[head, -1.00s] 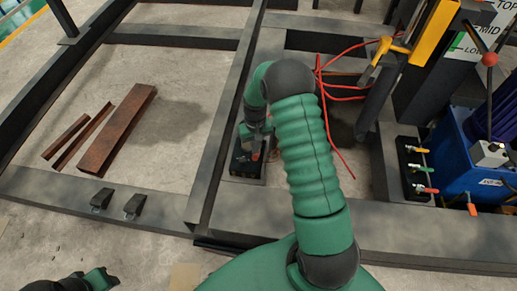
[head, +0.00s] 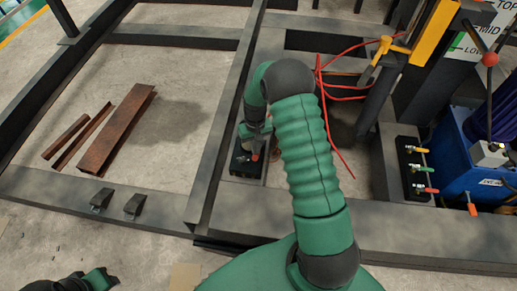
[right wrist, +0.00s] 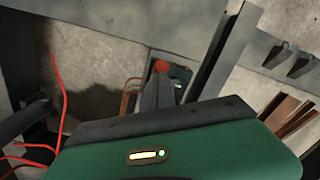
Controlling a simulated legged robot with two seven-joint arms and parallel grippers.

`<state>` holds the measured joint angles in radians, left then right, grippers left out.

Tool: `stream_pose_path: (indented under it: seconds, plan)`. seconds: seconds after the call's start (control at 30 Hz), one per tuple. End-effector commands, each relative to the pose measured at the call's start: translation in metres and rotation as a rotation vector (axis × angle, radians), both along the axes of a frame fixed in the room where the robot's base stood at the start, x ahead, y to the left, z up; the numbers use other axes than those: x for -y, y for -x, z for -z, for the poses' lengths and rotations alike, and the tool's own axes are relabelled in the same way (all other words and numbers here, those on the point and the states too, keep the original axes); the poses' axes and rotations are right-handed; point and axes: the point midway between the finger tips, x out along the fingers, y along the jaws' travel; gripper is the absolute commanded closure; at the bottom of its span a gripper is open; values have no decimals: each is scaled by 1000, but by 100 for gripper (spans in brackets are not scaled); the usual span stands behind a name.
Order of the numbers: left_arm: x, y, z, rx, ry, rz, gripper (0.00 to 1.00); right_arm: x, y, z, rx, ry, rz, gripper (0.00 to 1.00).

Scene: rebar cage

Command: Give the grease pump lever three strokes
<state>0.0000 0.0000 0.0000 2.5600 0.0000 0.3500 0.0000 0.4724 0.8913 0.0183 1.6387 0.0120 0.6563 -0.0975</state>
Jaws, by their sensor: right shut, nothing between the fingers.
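The grease pump appears to be the small dark box (head: 246,162) on the frame beam beneath my right gripper, with a small red knob (head: 255,157) at its lever. In the right wrist view the red knob (right wrist: 160,66) shows right at the fingertips. My right gripper (head: 253,146) is shut and empty, pointing down at the knob. Whether it touches the knob I cannot tell. The lever's shaft is mostly hidden by the fingers. My left gripper (head: 98,280) is at the bottom left edge, partly cut off, away from the pump.
Dark steel beams (head: 222,130) frame the area. Rusty steel pieces (head: 118,130) lie on the floor at left. Red hoses (head: 340,90) run right of my arm. A valve block (head: 412,170) and a blue unit (head: 465,170) stand at right. Two black pedals (head: 134,206) sit on the front beam.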

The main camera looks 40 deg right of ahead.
Motion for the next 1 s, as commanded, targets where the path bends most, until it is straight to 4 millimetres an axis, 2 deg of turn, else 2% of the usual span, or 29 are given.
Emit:
stream_pose_path:
  seconds: [1.0]
  plan:
    - [0, 0, -1, 0, 0, 0, 64, -15, 12, 21, -1, 0, 0, 100]
